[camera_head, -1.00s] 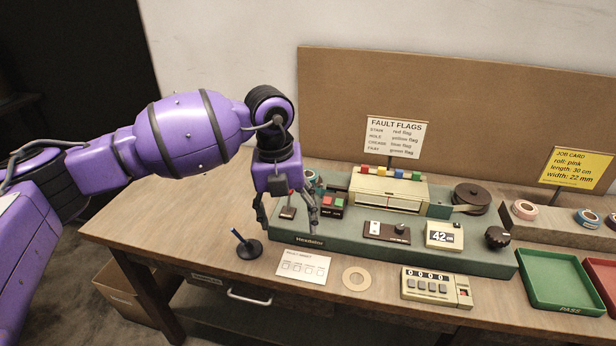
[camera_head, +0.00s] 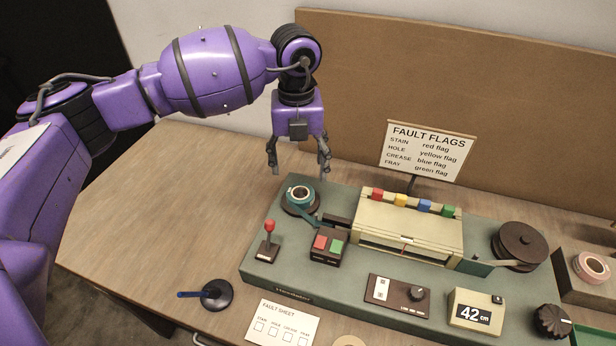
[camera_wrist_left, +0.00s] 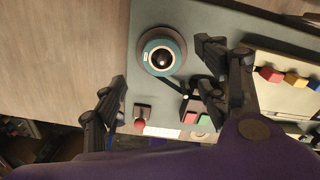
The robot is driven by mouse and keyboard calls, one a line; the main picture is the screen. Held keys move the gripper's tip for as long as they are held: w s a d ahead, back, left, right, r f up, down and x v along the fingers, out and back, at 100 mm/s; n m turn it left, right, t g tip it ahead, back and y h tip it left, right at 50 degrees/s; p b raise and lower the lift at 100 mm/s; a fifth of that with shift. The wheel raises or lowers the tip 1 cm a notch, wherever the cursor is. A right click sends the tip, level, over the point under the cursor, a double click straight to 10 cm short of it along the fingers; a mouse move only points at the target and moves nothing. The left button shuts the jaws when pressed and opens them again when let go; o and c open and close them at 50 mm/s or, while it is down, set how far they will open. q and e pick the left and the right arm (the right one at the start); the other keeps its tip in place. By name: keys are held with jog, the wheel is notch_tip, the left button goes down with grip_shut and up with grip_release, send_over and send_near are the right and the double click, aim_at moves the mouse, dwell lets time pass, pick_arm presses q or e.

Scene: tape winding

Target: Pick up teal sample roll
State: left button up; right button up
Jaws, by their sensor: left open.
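The teal sample roll (camera_head: 300,194) sits on a dark round spindle base at the left end of the green machine. It also shows in the left wrist view (camera_wrist_left: 150,58), ahead of the fingers, with a pale core around a dark centre. A teal strip runs from it toward the cream box. My left gripper (camera_head: 299,172) points down above the roll, open and empty, with the roll apart from both fingers. In the left wrist view the left gripper's fingers (camera_wrist_left: 160,85) are spread wide. My right gripper is not in view.
Close to the roll stand a red-knobbed lever (camera_head: 268,242), a red and green button box (camera_head: 328,246) and the cream box (camera_head: 408,228) with coloured flags. A fault flags sign (camera_head: 428,150) stands behind. The table left of the machine (camera_head: 170,200) is mostly clear.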

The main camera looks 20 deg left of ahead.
aim_at(298, 189)
pick_arm(q)
jog(key=shift+s+f, duration=0.2)
jog(key=shift+f, duration=0.45)
jog(key=shift+s+f, duration=0.15)
jog(key=shift+f, duration=0.7)
notch_tip(298, 189, down, 4)
jog(key=shift+w+f, duration=0.1)
jog(key=shift+f, duration=0.15)
jog(key=c, duration=1)
jog(key=shift+c, duration=0.4)
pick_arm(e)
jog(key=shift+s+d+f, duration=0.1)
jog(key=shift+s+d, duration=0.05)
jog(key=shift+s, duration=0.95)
pick_arm(q)
jog(key=shift+r, duration=0.15)
